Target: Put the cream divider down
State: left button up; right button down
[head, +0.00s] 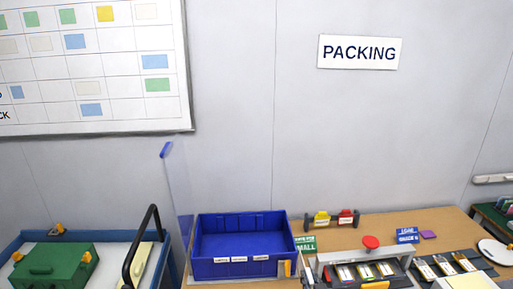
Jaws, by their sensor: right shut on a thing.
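My right gripper is shut on the cream divider, but its fingers can hardly be made out in the head view. A pale flat piece (466,283) shows at the bottom right edge, cut off by the frame. I cannot tell whether it is part of the divider. A cream slab (141,268) lies at the right side of the blue-rimmed cart at left. I cannot tell whether it is a divider. The blue bin (243,268) stands on the table, and its visible inside looks empty. My left gripper is not in view.
A green case (57,267) lies on the cart, beside a black handle (150,225). Right of the bin stand a grey frame with a red knob (371,242) and a dark tray of pouches (455,264). Bare wooden table (425,218) shows behind them.

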jog(key=b+v, duration=1.2)
jog(key=v, duration=0.6)
jog(key=shift+s+m+h, duration=0.3)
jog(key=shift+h, duration=0.1)
jog(key=shift+w+d, duration=0.1)
jog(key=shift+d, duration=0.05)
